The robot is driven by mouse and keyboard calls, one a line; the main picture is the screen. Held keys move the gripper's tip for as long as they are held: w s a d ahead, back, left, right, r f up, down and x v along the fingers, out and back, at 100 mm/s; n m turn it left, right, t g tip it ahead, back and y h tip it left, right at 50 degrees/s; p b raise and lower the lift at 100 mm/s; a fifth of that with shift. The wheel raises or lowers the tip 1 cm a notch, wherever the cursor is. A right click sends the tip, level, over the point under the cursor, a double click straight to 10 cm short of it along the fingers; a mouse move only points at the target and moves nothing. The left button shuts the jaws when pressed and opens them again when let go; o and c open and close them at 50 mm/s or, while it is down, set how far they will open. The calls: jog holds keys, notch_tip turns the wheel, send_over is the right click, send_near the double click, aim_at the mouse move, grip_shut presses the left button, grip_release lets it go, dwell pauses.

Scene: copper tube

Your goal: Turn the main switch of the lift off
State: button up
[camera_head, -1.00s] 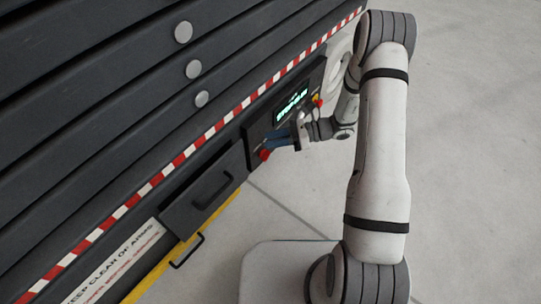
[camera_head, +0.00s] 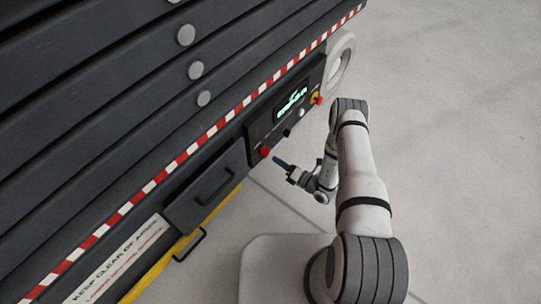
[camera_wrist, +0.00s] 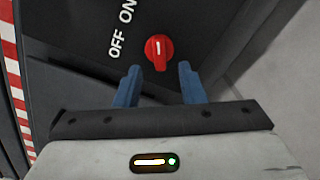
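The red main switch knob (camera_wrist: 159,52) sits on the lift's dark control panel, with white OFF and ON lettering to its left in the wrist view. A short white mark on it runs roughly up and down the picture; I cannot tell which word it points to. In the head view the red knob (camera_head: 265,152) is at the panel's lower end. My gripper (camera_wrist: 158,70) is open and empty, its blue fingers apart on either side of the knob's line. The fingertips stop short of the knob. In the head view my gripper (camera_head: 278,161) stands off the panel.
The panel also has a green-lit display (camera_head: 291,102), a black knob (camera_head: 287,133) and a red button on yellow (camera_head: 317,98). A drawer-like box with a handle (camera_head: 212,190) lies left of the panel. Open grey floor (camera_head: 460,150) is to the right.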

aim_at(267, 153)
jog(key=b+x, duration=0.1)
jog(key=x, duration=0.4)
jog(key=shift+w+a, duration=0.1)
jog(key=shift+a, duration=0.05)
grip_shut()
